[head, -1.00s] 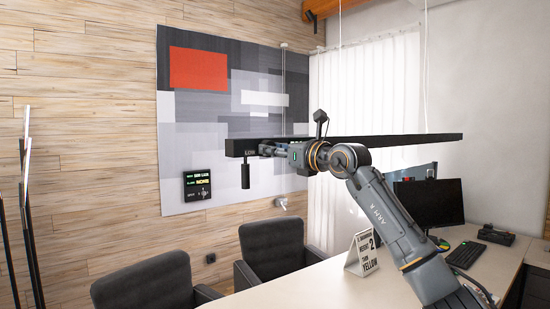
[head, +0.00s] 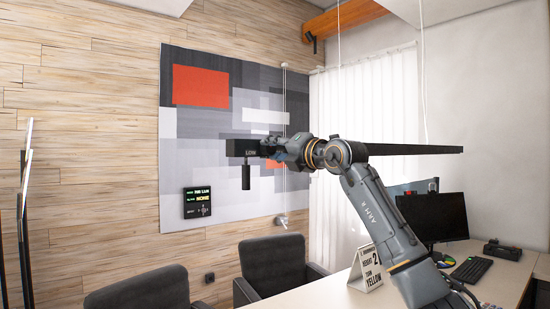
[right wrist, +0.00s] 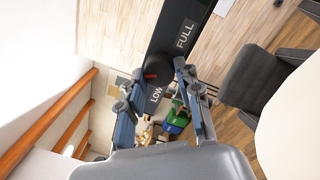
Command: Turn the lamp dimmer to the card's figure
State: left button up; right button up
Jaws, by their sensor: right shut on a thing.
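A long dark lamp bar (head: 415,149) hangs on thin wires across the head view. At its left end is a dark block marked LOW, with a black cylinder (head: 246,175) hanging below it. My right gripper (head: 268,149) is at that end, shut on the lamp dimmer; its fingers hide part of the grip. In the right wrist view, the round black dimmer knob (right wrist: 157,70) lies between the fingertips, beside the LOW label and short of FULL. The white card (head: 369,270) stands on the desk with a large 2 and YELLOW. My left gripper is not in view.
A small black display (head: 197,202) with green and yellow text is on the wall panel. The desk (head: 330,293) holds a monitor (head: 432,217) and keyboard (head: 471,269). Two dark chairs (head: 272,262) stand in front. Dark poles (head: 26,230) rise at far left.

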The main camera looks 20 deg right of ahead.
jog(key=m+b, duration=0.2)
jog(key=m, duration=0.3)
jog(key=shift+h, duration=0.3)
jog(key=shift+r+m, duration=0.1)
jog(key=shift+m, duration=0.3)
jog(key=o, duration=1.2)
jog(key=shift+c, duration=0.2)
jog(key=v, duration=1.2)
jog(key=shift+a+f, duration=0.15)
jog(key=shift+f, duration=0.05)
